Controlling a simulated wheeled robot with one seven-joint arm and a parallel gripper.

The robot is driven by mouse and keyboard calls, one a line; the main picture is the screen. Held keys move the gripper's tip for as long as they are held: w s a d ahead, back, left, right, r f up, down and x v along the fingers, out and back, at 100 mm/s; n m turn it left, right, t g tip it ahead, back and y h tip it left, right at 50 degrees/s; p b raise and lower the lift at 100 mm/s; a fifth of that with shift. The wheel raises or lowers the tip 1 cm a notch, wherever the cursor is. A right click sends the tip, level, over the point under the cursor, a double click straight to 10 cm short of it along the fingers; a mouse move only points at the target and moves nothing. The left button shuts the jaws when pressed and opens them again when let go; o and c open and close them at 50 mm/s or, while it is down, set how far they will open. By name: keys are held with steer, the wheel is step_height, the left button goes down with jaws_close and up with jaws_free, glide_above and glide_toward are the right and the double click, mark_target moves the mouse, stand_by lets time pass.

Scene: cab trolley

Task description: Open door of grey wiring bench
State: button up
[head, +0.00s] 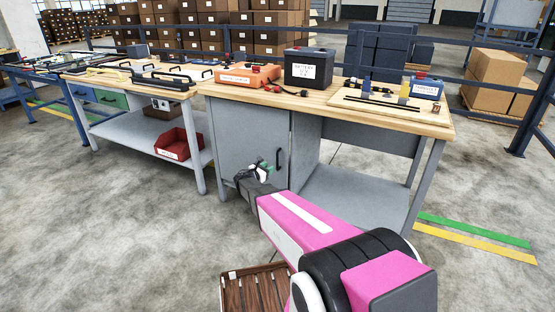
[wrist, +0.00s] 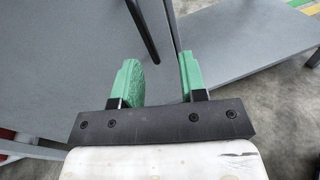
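The grey wiring bench (head: 385,112) has a wooden top and a grey cabinet door (head: 240,130) on its left side. The door looks shut. Its black vertical bar handle (head: 279,160) is near the door's right edge. My gripper (head: 267,166) is in front of the door, close to the handle. In the wrist view my gripper (wrist: 161,78) has its two green fingers apart with nothing between the pads. The handle (wrist: 143,30) shows beyond the fingertips, its lower end between the two fingers as seen here. Contact with it is not visible.
A black battery (head: 309,68), an orange case (head: 247,75) and a wooden board (head: 390,101) stand on the bench top. A second bench with a red bin (head: 179,144) on its shelf is to the left.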

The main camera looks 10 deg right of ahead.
steer(key=w+a+n+t, duration=0.1)
steer(key=w+n, duration=0.1)
glide_above(278, 168)
steer(key=shift+w, duration=0.4)
steer(key=shift+a, duration=0.1)
jaws_close()
